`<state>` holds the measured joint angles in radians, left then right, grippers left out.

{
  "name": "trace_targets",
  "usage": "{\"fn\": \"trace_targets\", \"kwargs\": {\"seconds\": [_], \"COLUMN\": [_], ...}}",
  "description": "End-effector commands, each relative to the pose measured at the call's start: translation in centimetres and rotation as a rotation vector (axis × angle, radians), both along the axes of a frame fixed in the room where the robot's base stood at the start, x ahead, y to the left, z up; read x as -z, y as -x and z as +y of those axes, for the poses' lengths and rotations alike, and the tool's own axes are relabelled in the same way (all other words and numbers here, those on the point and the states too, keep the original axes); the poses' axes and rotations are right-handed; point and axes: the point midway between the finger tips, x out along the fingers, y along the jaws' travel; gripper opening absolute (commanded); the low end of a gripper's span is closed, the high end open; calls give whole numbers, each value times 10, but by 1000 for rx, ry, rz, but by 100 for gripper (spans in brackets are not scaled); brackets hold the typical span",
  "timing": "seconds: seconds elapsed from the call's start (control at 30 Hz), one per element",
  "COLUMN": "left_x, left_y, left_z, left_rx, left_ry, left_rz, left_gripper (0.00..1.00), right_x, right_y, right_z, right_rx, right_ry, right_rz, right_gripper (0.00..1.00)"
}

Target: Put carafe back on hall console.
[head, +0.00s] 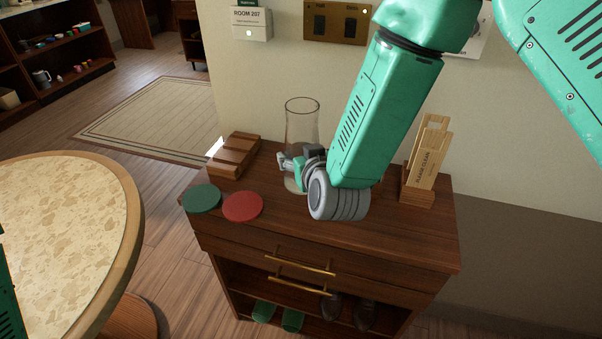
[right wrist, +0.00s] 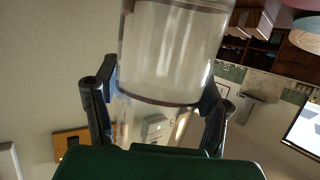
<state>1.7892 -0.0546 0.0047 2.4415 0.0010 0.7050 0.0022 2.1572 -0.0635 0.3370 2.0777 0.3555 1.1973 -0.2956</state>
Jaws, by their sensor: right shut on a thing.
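The clear glass carafe (head: 302,121) stands upright at the back of the dark wooden hall console (head: 400,226), over its top. My right gripper (head: 292,167) is at its lower part and shut on it. In the right wrist view the carafe (right wrist: 170,50) fills the top middle, with the gripper's fingers (right wrist: 157,100) on both sides of it. The arm and gripper hide part of the carafe's base, so I cannot tell whether it touches the console top. My left gripper is not in view; only a bit of my green arm shows at the left edge.
A green disc (head: 202,198) and a red disc (head: 243,206) lie at the console's front left. A wooden block (head: 235,155) lies behind them. A wooden sign holder (head: 427,165) stands at the right. A round table (head: 60,235) is at the left.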

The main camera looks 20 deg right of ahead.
Motion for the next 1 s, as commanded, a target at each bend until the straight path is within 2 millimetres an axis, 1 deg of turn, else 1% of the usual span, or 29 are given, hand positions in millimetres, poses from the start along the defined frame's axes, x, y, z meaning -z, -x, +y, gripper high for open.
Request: {"fn": "trace_targets", "kwargs": {"seconds": [0.1, 0.3, 0.4, 0.77, 0.8, 0.83, 0.87, 1.0], "left_x": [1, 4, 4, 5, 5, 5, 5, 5], "left_y": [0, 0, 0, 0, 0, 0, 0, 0], "left_z": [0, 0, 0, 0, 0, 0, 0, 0], "left_rx": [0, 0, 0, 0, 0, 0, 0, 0], "left_ry": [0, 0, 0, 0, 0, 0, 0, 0], "left_rz": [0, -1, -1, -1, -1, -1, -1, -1], "left_gripper": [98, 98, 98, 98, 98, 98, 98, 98], "right_x": [7, 36, 43, 46, 48, 47, 47, 47], "right_y": [-1, -1, -1, -1, 0, 0, 0, -1], "right_z": [0, 0, 0, 0, 0, 0, 0, 0], "right_rx": [0, 1, 0, 0, 0, 0, 0, 0], "right_ry": [0, 0, -1, 0, 0, 0, 0, 0], "right_rz": [-6, -4, -6, -7, -2, -1, -1, -1], "right_gripper": [13, 13, 13, 13, 72, 82, 86, 86]}}
